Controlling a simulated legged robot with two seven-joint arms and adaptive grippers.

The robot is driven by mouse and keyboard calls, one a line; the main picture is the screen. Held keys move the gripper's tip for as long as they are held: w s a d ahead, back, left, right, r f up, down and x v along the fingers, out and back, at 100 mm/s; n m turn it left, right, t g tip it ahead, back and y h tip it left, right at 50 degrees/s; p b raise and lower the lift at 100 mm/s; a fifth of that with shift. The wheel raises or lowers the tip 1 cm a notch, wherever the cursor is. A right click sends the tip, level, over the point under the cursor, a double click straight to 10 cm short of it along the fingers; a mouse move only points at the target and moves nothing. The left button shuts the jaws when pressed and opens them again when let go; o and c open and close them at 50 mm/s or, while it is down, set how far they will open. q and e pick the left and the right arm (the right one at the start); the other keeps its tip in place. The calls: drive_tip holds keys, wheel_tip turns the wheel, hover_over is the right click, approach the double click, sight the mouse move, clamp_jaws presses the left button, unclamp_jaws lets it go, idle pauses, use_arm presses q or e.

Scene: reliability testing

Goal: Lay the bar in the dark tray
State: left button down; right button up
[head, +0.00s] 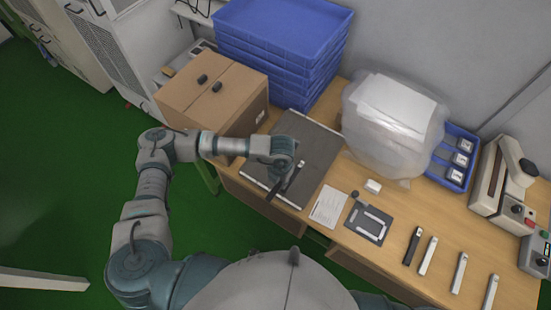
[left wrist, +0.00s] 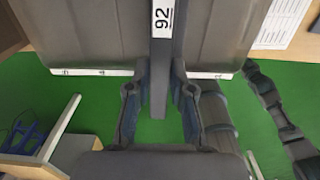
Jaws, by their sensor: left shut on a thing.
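The dark tray (head: 318,137) is a flat dark-grey tray with a pale edge, lying on the wooden table. It fills the top of the left wrist view (left wrist: 90,35). My left gripper (head: 284,182) is over the tray's near part, shut on a dark bar (head: 295,177). In the left wrist view the bar (left wrist: 158,95) runs between the two fingers, with a white label reading 92. It lies across the tray's near edge in that view, one end past it. I cannot tell whether the bar touches the tray. My right gripper is not in view.
A cardboard box (head: 212,95) and stacked blue crates (head: 280,45) stand behind the tray. A paper sheet (head: 328,207) and a small dark plate (head: 358,229) lie to its right. Several bars, including a dark one (head: 412,246), lie farther right. A plastic-wrapped bundle (head: 393,115) stands behind.

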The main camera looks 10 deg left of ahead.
use_arm(q)
drive_tip(key=w+a, duration=0.1)
drive_tip(key=w, duration=0.1)
drive_tip(key=w+a, duration=0.2)
drive_tip(key=w, duration=0.1)
drive_tip(key=w+a+p, duration=0.1)
drive_tip(key=w, duration=0.2)
drive_tip(key=shift+w+a+f, duration=0.15)
drive_tip(key=shift+a+f, duration=0.25)
drive_tip(key=shift+w+a+f, duration=0.1)
drive_tip(key=shift+w, duration=0.05)
drive_tip(key=f, duration=0.3)
drive_tip(key=shift+a+p, duration=0.2)
drive_tip(key=shift+p, duration=0.15)
drive_tip(key=shift+f, duration=0.4)
drive_tip(key=c, duration=1)
unclamp_jaws()
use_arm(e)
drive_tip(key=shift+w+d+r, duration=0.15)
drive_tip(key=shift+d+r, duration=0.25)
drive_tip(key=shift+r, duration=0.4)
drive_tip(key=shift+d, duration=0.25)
